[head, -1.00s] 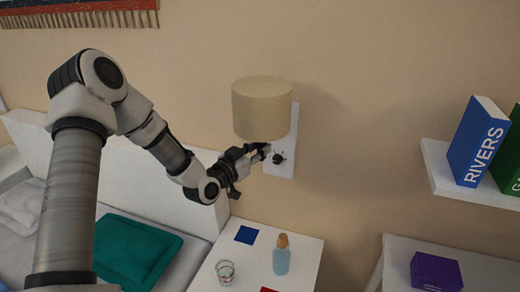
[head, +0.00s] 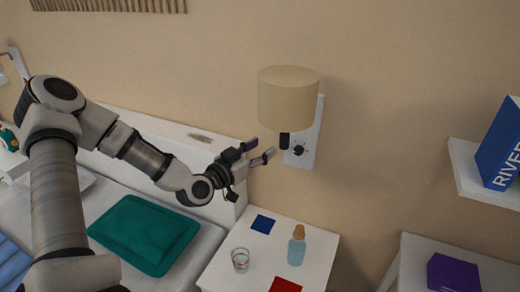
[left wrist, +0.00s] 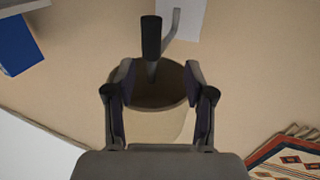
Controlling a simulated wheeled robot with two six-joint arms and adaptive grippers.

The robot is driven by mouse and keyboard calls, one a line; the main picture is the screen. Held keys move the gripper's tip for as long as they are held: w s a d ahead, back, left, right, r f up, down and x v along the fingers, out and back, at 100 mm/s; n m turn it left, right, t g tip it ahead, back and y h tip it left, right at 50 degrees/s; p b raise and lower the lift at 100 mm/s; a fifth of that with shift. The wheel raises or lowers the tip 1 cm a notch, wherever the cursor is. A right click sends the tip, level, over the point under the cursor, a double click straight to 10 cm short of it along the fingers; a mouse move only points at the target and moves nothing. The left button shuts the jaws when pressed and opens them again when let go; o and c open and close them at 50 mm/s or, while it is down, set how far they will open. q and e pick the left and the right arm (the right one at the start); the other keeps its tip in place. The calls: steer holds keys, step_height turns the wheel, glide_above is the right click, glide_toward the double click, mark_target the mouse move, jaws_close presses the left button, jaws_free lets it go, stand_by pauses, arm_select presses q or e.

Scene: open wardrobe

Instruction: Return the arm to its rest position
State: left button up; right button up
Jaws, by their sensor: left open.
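My left gripper (head: 262,151) is open and empty, to the left of the wall lamp and a little below its shade. A gap shows between the fingertips and the knob. In the left wrist view the open fingers (left wrist: 160,72) frame the shade (left wrist: 158,124), with the black part (left wrist: 151,36) above them in the picture. My right gripper is not in view.
A white bedside table (head: 262,258) below holds a glass (head: 240,260), a corked bottle (head: 296,246), and blue and red squares. The bed with a teal cushion (head: 144,233) is left. A shelf (head: 476,178) with a blue book (head: 503,148) and a purple box (head: 454,272) are right.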

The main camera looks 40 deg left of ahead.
arm_select(q)
steer(key=shift+d, duration=0.1)
stand_by(0.4)
steer(key=s+d+f+m+g+h+b, duration=0.1)
steer(key=s+d+f+m+g, duration=0.2)
steer(key=f, duration=0.6)
steer(key=s+d+f+g+b, duration=0.1)
steer(key=s+d+f+g, duration=0.25)
steer(key=d+f, duration=0.4)
steer(key=s+d+f+m+g+h+b, duration=0.1)
steer(key=s+d+f+m+g, duration=0.15)
steer(key=f, duration=0.85)
steer(key=s+f+n+g+y, duration=0.1)
steer(key=s+f+n+g, duration=0.2)
steer(key=s, duration=0.7)
steer(key=s+d+f+n+g+y+b, duration=0.1)
steer(key=s+f+n+g, duration=0.3)
steer(key=s, duration=0.6)
step_height(320, 180, down, 3)
steer(key=shift+d+f+g+y, duration=0.1)
steer(key=shift+d+g+y, duration=0.2)
steer(key=shift+g+y, duration=0.6)
